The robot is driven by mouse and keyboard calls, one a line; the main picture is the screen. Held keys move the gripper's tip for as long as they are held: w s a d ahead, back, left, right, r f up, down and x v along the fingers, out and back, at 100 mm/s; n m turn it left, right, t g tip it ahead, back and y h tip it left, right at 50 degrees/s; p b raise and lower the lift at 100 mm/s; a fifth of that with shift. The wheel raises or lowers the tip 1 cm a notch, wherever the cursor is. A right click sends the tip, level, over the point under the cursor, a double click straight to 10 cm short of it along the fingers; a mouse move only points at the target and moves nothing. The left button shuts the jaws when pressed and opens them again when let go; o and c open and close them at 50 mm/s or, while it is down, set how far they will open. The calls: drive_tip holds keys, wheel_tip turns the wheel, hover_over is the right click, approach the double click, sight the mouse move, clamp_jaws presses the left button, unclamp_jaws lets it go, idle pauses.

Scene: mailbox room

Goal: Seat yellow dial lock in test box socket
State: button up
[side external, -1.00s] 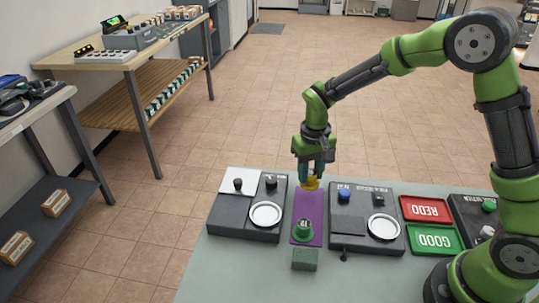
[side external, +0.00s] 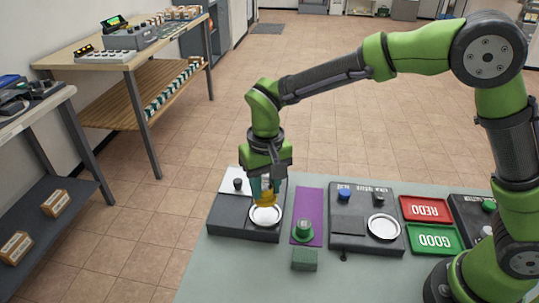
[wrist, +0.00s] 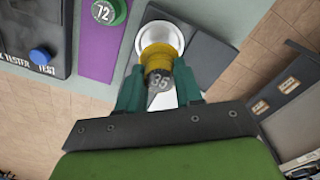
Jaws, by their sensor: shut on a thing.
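My gripper (side external: 267,192) is shut on the yellow dial lock (wrist: 158,62), which has a dark face marked 35. In the side external view the yellow lock (side external: 266,202) is held over the round white-rimmed socket (side external: 266,216) of the left dark test box (side external: 230,215). The wrist view shows the socket (wrist: 146,32) just beyond the lock, partly hidden by it. Whether the lock touches the socket is unclear. A second dark test box (side external: 352,245) with an empty round socket (side external: 383,227) stands to the right.
A green dial lock (side external: 304,231) marked 72 sits on a purple mat (side external: 311,205) between the boxes, with a green block (side external: 305,259) in front. A red REDO tray (side external: 427,208) and green GOOD tray (side external: 434,238) lie to the right. Knobs rise from the boxes.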

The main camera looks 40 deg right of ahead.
sight(266, 202)
drive_tip(key=shift+a+r+m, duration=0.1)
drive_tip(key=shift+r+m, duration=0.1)
drive_tip(key=shift+m, duration=0.2)
drive_tip(key=shift+s+f, duration=0.1)
drive_tip(key=shift+f, duration=1.95)
drive_tip(key=shift+f, duration=0.15)
drive_tip(key=shift+f, duration=0.55)
drive_tip(key=o, duration=1.4)
drive_tip(key=shift+c, duration=0.2)
